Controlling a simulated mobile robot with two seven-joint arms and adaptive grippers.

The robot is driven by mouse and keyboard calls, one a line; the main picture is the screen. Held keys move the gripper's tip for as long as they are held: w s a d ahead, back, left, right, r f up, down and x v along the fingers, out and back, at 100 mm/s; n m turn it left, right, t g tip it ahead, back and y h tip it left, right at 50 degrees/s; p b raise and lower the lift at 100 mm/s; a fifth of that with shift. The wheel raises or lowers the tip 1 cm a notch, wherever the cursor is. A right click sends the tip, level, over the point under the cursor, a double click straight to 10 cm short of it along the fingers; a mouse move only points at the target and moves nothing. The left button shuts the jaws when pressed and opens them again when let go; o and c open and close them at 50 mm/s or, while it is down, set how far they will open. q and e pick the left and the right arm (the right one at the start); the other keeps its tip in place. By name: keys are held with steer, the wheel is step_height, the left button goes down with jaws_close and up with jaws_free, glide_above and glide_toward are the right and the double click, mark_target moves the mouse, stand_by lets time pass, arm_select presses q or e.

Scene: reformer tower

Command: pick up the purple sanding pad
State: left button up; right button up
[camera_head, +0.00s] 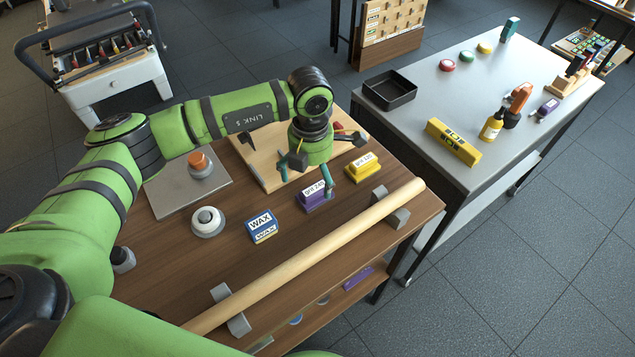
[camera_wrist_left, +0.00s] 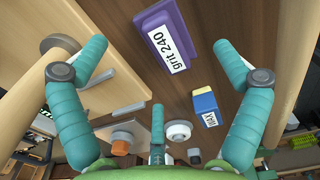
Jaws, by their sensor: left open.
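The purple sanding pad (camera_head: 313,204) lies on the brown wooden table, its white label reading grit 240. It also shows in the left wrist view (camera_wrist_left: 150,21), beyond and between the finger tips. My left gripper (camera_head: 307,172) is open and empty, pointing down just behind the pad, with a gap to it. Its teal fingers are spread wide in the left wrist view (camera_wrist_left: 157,55). One finger overlaps the pad's edge in the head view; I cannot tell whether they touch. My right gripper does not show.
A yellow grit 420 pad (camera_head: 363,168) lies to the right and a wax box (camera_head: 261,226) to the left. A long wooden rod (camera_head: 310,254) rests on grey supports in front. A wooden board (camera_head: 258,165) lies behind. A grey bench (camera_head: 480,90) stands right.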

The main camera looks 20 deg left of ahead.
mark_target(312, 186)
arm_select(q)
step_height(312, 186, down, 4)
steer(key=shift+s+r+p, duration=0.15)
steer(key=shift+p, duration=0.75)
steer(key=shift+f, duration=0.65)
steer(key=c, duration=1.2)
steer(key=shift+c, duration=0.2)
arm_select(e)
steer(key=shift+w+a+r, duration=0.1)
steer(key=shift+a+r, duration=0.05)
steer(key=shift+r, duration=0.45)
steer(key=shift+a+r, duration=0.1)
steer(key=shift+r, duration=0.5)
